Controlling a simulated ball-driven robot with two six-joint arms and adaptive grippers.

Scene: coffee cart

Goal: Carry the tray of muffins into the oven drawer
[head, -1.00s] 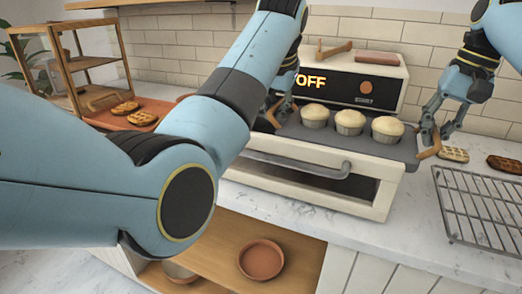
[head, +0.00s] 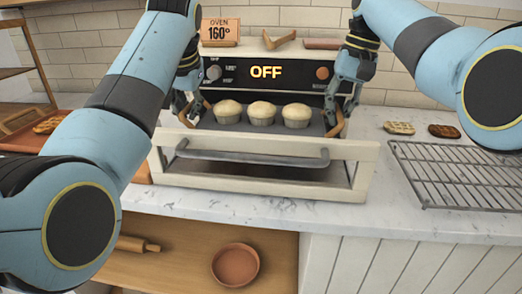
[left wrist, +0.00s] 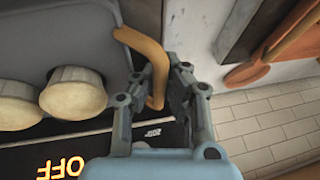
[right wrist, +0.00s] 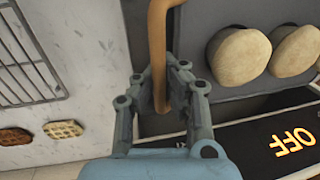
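The dark grey muffin tray (head: 316,126) holds three pale muffins in a row and looks level. It has a curved wooden handle at each end. My left gripper (head: 190,108) is shut on the left handle, which also shows in the left wrist view (left wrist: 155,60). My right gripper (head: 338,112) is shut on the right handle, also seen in the right wrist view (right wrist: 157,50). The cream oven drawer (head: 350,152) is pulled out, with a grey bar on its front. The tray is behind the drawer front, between its sides; its height above the drawer floor is hidden.
The oven panel (head: 265,75) reads OFF, and an "OVEN 160°" sign (head: 220,31) stands above it. A wire rack (head: 460,175) and two waffles lie on the counter at right. A terracotta tray (head: 22,142) with waffles is at left. A terracotta bowl (head: 235,264) sits on the shelf below.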

